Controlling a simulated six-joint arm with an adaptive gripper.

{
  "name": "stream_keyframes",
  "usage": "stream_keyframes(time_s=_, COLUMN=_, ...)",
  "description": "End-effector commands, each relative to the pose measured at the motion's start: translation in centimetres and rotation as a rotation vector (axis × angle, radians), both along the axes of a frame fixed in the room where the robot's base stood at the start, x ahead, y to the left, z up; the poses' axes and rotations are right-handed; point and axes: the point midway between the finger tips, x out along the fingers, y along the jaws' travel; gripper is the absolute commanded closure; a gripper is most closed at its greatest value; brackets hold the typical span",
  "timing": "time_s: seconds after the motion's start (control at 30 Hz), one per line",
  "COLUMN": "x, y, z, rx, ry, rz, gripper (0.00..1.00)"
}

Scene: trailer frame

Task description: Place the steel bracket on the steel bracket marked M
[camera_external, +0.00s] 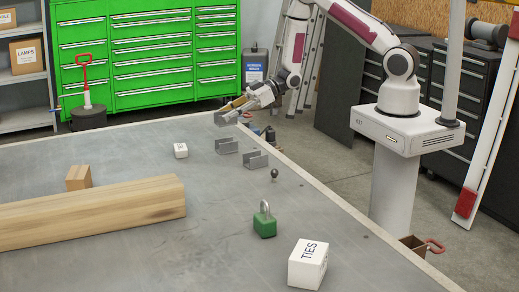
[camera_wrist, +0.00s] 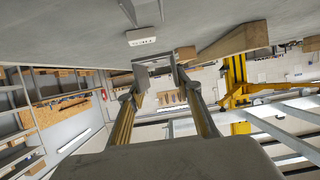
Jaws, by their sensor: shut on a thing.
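My gripper (camera_external: 233,110) is at the far right corner of the table in the external view, tilted low and pointing left. In the wrist view my gripper (camera_wrist: 155,83) has a grey steel bracket (camera_wrist: 153,66) between its fingertips, and it is shut on it. That bracket (camera_external: 222,119) shows partly behind the fingers in the external view, at or just above the tabletop; I cannot tell if it touches. Two more grey U-shaped brackets, one on the left (camera_external: 227,146) and one on the right (camera_external: 256,159), lie nearer on the table. No letter M is readable on any bracket.
A small white box (camera_external: 180,150), a wooden block (camera_external: 78,177), a long timber beam (camera_external: 95,212), a green padlock (camera_external: 264,222), a dark knob (camera_external: 274,175) and a white TIES box (camera_external: 308,263) stand on the grey table (camera_external: 215,255). Its raised edge (camera_external: 325,190) runs along the right.

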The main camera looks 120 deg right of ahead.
Motion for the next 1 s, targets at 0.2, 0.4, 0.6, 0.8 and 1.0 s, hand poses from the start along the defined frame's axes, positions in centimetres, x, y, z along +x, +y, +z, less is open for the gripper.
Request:
stream_keyframes(time_s=0.2, x=0.0, y=-0.1, z=-1.4, rx=0.0, ry=-0.002, rz=-0.001, gripper=0.97)
stream_keyframes(time_s=0.4, x=0.0, y=-0.1, z=-1.6, rx=-0.001, ry=-0.002, rz=-0.001, gripper=0.97)
stream_keyframes(time_s=0.6, x=0.0, y=-0.1, z=-1.6, rx=-0.001, ry=-0.002, rz=-0.001, gripper=0.97)
stream_keyframes(time_s=0.8, x=0.0, y=0.0, z=-2.5, rx=0.0, ry=-0.001, rz=-0.001, gripper=0.97)
stream_keyframes(time_s=1.0, x=0.0, y=0.0, z=-4.4, rx=0.0, ry=-0.001, rz=0.0, gripper=0.97)
